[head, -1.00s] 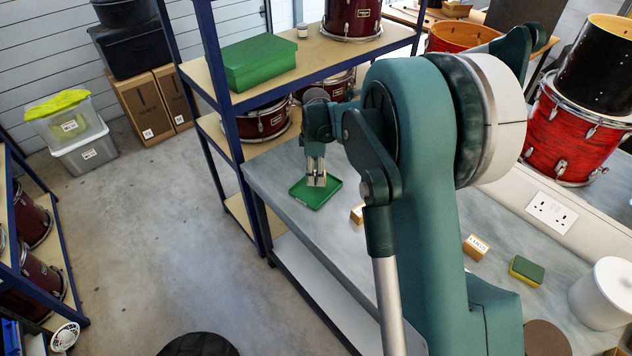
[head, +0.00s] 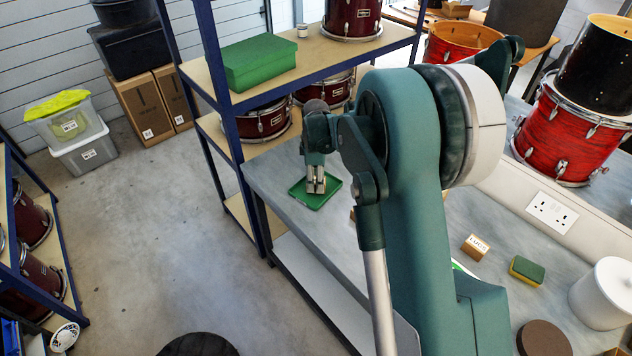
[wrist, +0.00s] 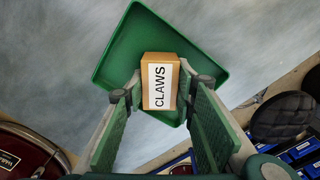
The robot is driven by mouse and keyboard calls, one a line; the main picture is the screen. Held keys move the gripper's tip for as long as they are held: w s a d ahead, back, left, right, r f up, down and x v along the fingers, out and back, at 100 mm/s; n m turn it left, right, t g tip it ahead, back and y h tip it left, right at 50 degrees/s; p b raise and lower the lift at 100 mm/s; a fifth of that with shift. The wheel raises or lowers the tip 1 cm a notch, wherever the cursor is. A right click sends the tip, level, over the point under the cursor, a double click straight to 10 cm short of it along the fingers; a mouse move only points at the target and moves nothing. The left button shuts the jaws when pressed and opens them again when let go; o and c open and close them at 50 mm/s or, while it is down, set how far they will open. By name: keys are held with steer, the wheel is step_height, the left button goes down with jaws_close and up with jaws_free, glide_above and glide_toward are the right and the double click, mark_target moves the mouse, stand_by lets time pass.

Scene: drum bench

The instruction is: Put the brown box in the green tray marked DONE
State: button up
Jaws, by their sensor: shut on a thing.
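The brown box (wrist: 160,82) has a white label reading CLAWS. In the wrist view it sits between the two fingers of my gripper (wrist: 160,95), which is shut on it. The green tray (wrist: 125,50) lies behind and below the box there, its near part partly covered by box and fingers. In the head view my gripper (head: 316,186) points down over the green tray (head: 298,193) at the bench's far left end. Whether the box touches the tray floor I cannot tell. No DONE marking is legible.
A light brown box (head: 475,247) labelled LUGS, a green-yellow sponge (head: 526,270), a white cylinder (head: 604,293) and a brown disc (head: 543,339) are on the bench, right of my arm. A blue-framed shelf (head: 233,150) stands close behind the tray.

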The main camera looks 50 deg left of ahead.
steer(key=shift+f, duration=0.15)
steer(key=o, duration=0.9)
steer(key=shift+r, duration=0.2)
steer(key=shift+r+p, duration=0.35)
steer(key=shift+r, duration=5.65)
